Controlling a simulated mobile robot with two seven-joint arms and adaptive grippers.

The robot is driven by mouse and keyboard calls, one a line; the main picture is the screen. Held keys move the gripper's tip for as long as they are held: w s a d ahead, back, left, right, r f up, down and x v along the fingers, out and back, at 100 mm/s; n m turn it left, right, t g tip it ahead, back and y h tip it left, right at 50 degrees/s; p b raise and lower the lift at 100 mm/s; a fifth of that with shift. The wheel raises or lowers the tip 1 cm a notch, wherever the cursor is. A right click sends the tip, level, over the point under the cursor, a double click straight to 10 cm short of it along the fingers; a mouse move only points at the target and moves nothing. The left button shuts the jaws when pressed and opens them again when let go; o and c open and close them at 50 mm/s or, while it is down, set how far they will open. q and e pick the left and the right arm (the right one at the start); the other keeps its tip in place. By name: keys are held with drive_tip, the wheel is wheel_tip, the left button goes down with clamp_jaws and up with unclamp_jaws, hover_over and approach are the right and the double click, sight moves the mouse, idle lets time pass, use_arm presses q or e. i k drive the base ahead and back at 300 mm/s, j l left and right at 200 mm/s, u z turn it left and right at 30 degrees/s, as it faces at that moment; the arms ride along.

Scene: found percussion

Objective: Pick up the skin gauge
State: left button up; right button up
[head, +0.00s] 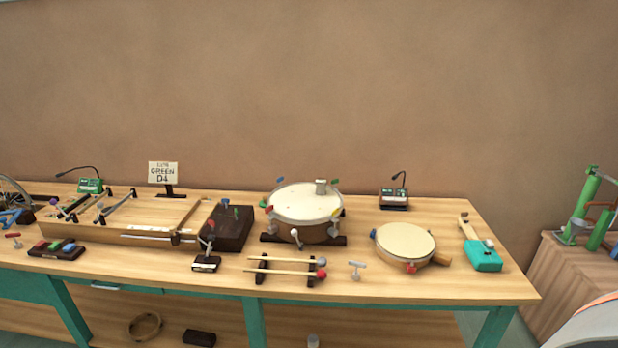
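A small grey object (320,187) stands on the pale skin of the larger drum (296,207); it looks like the skin gauge, but it is too small to be sure. The drum rests on a dark stand on the wooden workbench (370,279), with coloured tuning handles around its rim. Neither of my grippers is in view.
A smaller round drum (404,241) and a teal-ended tool (480,253) lie to the right. Two beaters (285,272) rest on a rack in front, beside a T-shaped key (357,268). A dark gooseneck device (394,199) stands behind.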

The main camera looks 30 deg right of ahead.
sight(321, 183)
drive_tip(key=i+l+z, duration=0.2)
drive_tip(key=i+z, duration=0.5)
drive_tip(key=i, duration=0.2)
drive_tip(key=i+z, duration=0.35)
drive_tip(key=k+l+z, duration=0.15)
